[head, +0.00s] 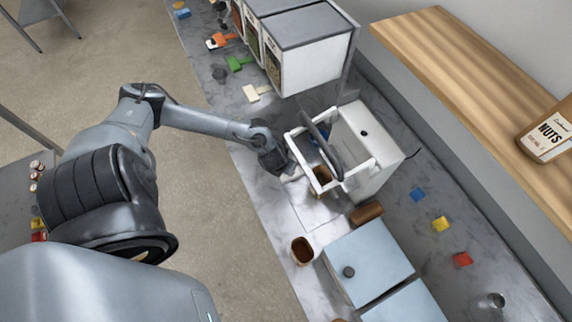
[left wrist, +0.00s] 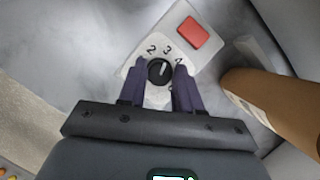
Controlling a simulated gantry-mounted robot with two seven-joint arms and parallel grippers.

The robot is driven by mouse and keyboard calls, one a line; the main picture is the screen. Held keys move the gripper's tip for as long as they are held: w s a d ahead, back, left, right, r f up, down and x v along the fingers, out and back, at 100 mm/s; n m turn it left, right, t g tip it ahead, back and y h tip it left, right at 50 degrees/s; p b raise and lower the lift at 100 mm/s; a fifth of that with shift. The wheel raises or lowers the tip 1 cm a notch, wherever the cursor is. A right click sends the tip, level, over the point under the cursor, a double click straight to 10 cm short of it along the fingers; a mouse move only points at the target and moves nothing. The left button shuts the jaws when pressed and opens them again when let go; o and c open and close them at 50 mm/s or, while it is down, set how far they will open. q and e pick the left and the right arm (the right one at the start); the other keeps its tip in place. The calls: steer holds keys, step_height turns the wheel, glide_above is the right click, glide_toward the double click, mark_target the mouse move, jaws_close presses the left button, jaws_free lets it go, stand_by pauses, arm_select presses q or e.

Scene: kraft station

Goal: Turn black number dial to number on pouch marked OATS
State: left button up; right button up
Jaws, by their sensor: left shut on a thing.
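The black number dial (left wrist: 157,72) sits on a white plate marked 2, 3 and 4 in the left wrist view. Its white pointer line is directed roughly towards the 3. My left gripper (left wrist: 159,82) is shut on the dial, with one dark finger on each side. In the head view my left gripper (head: 287,172) is at the front of the white machine (head: 375,150), and the dial cannot be made out there. No pouch marked OATS is readable. My right gripper is not in view.
A red square button (left wrist: 192,32) lies just beyond the dial. A brown cup (head: 319,181) is inside the machine's frame, and another brown cup (head: 302,250) stands on the counter nearby. White-sided bins (head: 315,60) and coloured scoops stand further back.

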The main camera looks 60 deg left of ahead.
arm_select(q)
steer(key=o, duration=1)
steer(key=p+v, duration=0.2)
steer(key=v, duration=0.8)
steer(key=shift+s+d+r, duration=0.1)
steer(key=shift+s+r, duration=0.05)
steer(key=shift+r, duration=0.25)
